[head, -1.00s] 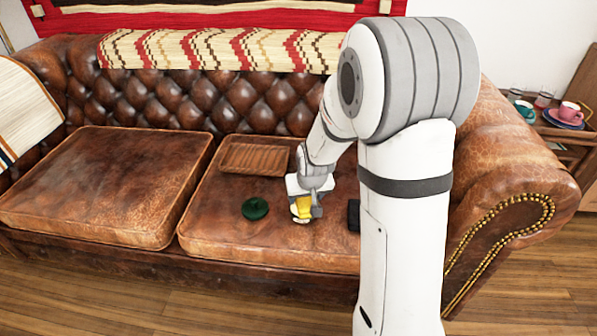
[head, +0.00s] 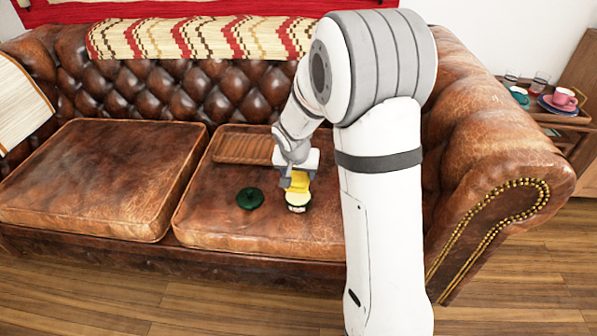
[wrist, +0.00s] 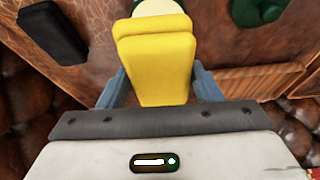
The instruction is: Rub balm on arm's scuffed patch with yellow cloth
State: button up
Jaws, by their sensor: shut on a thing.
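My gripper (head: 297,179) is shut on the folded yellow cloth (wrist: 155,60), which also shows in the head view (head: 299,184). Its blue-grey fingers press the cloth from both sides in the wrist view. The cloth is at the open balm jar (head: 297,206) on the right seat cushion; I cannot tell whether they touch. The jar's pale top shows just past the cloth in the wrist view (wrist: 158,6). The sofa's right arm (head: 490,135) has paler, worn leather; I cannot pick out one scuffed patch. My arm hides part of it.
A green lid (head: 249,198) lies left of the jar. A brown ribbed tray (head: 243,148) lies behind them. A black block (wrist: 52,32) lies on the cushion, hidden in the head view. Cups stand on a side table (head: 545,112) at right. The left cushion is clear.

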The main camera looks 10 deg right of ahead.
aim_at(298, 196)
jog(key=shift+w+f, duration=0.1)
jog(key=shift+w, duration=0.05)
jog(key=shift+f+b, duration=1.85)
jog(key=shift+f, duration=1)
jog(key=shift+f+b, duration=0.55)
jog(key=shift+b, duration=0.3)
dwell(0.5)
jog(key=shift+r+p, duration=2.3)
jog(key=shift+r, duration=1.3)
jog(key=shift+f, duration=0.1)
